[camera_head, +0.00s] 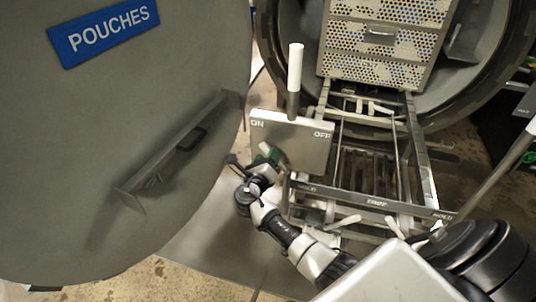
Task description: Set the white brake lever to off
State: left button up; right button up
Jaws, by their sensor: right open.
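The white brake lever (295,68) stands nearly upright above a metal box (292,143). The box is marked ON at its left and OFF at its right, and the lever's dark lower shaft meets its top edge between the two marks. My right gripper (252,163) is open just below and left of the box, with nothing seen between its fingers. It is apart from the lever's white grip. Whether it touches the box's lower left edge I cannot tell. My left gripper is not in view.
A large round grey door (130,220) with a blue POUCHES sign (104,29) fills the left. Behind the box is the open round vessel (470,85) with a perforated crate (385,45). A railed cart frame (420,165) stands before it. Another white-gripped rod (490,182) slants at the right.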

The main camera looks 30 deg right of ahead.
jog(key=shift+x, duration=1.15)
grip_shut()
